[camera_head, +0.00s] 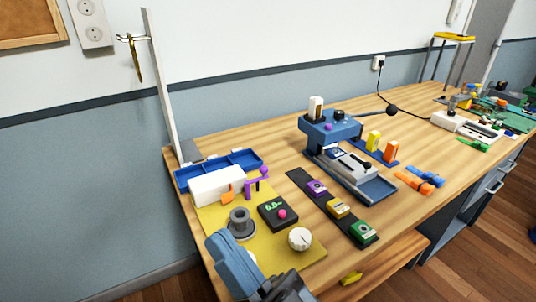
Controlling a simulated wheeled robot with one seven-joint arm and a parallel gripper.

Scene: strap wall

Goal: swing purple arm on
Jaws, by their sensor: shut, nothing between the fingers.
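A small purple arm (257,182) with a rounded knob end stands at the right end of a white box (217,186), over the yellow mat (292,262). An orange piece (227,197) sits beside it on the box's front. My gripper (288,287) is at the bottom edge, dark and partly cut off by the frame. It is shut and empty, well in front of the purple arm and apart from it. My blue arm link shows to its left. The purple arm's base is too small to make out.
A grey flanged cylinder (240,223), a black box with a pink button (278,214) and a white dial (300,239) stand on the mat. A blue tray (240,158) lies behind the white box. A black strip (301,180) with coloured blocks and a blue press (331,127) stand rightward.

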